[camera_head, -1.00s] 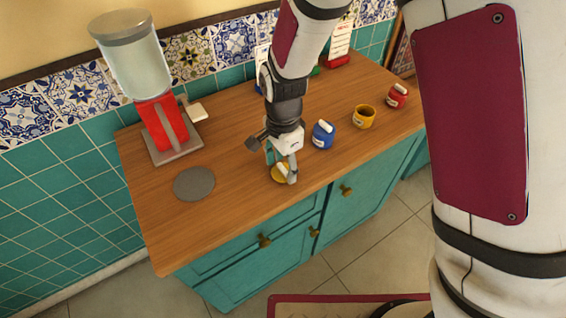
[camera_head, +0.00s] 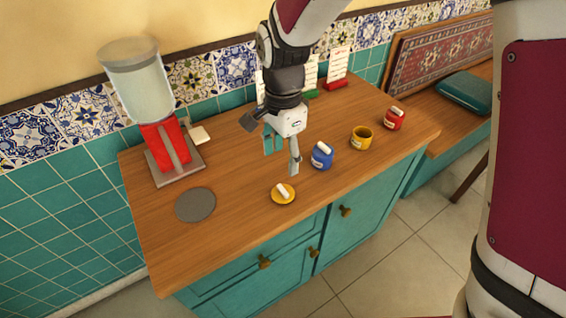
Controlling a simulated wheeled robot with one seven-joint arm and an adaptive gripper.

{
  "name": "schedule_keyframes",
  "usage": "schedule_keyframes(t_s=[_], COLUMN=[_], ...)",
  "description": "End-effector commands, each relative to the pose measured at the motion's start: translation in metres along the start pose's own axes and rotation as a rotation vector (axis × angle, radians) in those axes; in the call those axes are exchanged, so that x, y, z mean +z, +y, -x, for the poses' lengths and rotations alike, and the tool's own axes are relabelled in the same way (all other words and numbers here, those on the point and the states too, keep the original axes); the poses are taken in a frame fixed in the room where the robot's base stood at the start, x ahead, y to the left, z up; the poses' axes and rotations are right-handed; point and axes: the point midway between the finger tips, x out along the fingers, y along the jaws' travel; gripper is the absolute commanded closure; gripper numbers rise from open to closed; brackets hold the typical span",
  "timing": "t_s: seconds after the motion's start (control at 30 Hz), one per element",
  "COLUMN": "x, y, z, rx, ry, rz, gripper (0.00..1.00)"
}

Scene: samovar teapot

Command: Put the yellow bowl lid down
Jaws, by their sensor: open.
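The yellow bowl lid (camera_head: 284,195) lies on the wooden counter near its front edge, with its white handle facing up. My gripper (camera_head: 282,160) is open and empty. It hangs above and behind the lid, apart from it, with its fingers spread. The yellow bowl (camera_head: 361,139) stands uncovered on the counter to the right, its dark inside showing.
A blue lidded bowl (camera_head: 321,156) stands just right of my gripper, and a red lidded bowl (camera_head: 394,119) stands farther right. A grey disc (camera_head: 195,204) lies to the left. A red dispenser (camera_head: 166,145) stands behind it. Counter between disc and lid is clear.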

Motion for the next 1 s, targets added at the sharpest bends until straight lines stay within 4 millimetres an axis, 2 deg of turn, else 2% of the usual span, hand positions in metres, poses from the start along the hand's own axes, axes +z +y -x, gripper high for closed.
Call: schedule_keyframes(t_s=[0.1,0.37,0.47,0.57,0.7,0.8,1.0], x=[0.000,-0.002,-0.009,-0.022,-0.042,-0.051,-0.058], y=[0.000,0.002,0.011,0.033,0.080,0.117,0.192], z=[0.008,0.013,0.026,0.052,0.092,0.115,0.144], rx=[-0.001,-0.003,-0.017,-0.043,-0.088,-0.116,-0.153], ry=[0.000,0.000,-0.003,-0.004,0.010,0.030,0.097], rz=[0.000,0.005,0.038,0.112,0.263,0.375,0.598], gripper=[0.44,0.44,0.44,0.44,0.44,0.44,0.44])
